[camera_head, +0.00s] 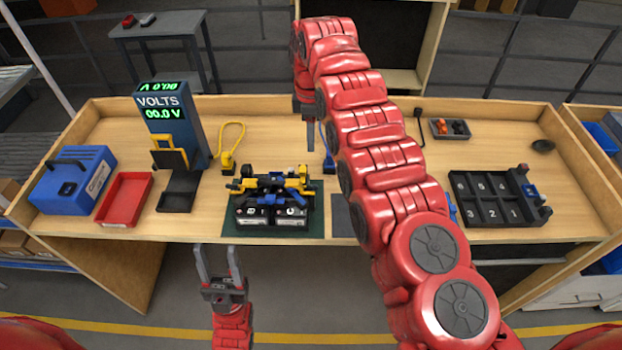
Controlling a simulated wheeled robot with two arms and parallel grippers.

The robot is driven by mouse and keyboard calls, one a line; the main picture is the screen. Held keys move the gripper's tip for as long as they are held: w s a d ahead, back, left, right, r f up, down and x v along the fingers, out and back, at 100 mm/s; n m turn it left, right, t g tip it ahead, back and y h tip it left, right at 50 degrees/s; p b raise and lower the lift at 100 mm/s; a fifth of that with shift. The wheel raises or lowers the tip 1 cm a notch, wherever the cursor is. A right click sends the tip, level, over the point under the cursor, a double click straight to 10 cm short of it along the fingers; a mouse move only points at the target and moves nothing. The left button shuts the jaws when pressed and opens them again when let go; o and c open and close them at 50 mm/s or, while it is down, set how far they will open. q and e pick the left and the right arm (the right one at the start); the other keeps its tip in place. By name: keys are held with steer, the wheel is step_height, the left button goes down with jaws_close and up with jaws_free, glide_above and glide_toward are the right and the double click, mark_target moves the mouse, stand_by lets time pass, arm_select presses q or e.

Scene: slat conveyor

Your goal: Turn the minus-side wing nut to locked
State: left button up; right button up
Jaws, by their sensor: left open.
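The battery unit (271,211), two black blocks with pale labels under a yellow and blue clamp, sits on a dark green mat (231,225) at the table's front middle. Wing nuts are too small to make out, and I cannot tell which side is minus. My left gripper (218,252) is open and empty, in front of the table's front edge, below and left of the battery unit. My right gripper (311,140) points down above the table, behind and right of the battery unit. Its fingers overlap in this view, so their opening is hidden.
A blue volt meter stand (166,125) reading 00.0 V stands left, near a red tray (124,198) and a blue box (76,180). A yellow cable plug (228,163) lies behind the mat. A black numbered tray (490,199) is at right. My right arm crosses the table.

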steer(key=b, duration=0.9)
glide_above(311, 185)
step_height(311, 185, down, 10)
steer(key=shift+a, duration=0.1)
steer(key=shift+a+f, duration=0.1)
steer(key=shift+f, duration=0.75)
steer(key=f+p, duration=0.1)
steer(key=f, duration=0.3)
steer(key=shift+d+f+p, duration=0.2)
steer(key=shift+f+p, duration=0.15)
steer(key=shift+p, duration=0.05)
steer(key=shift+w+f, duration=0.1)
steer(key=shift+f, duration=0.3)
jaws_close()
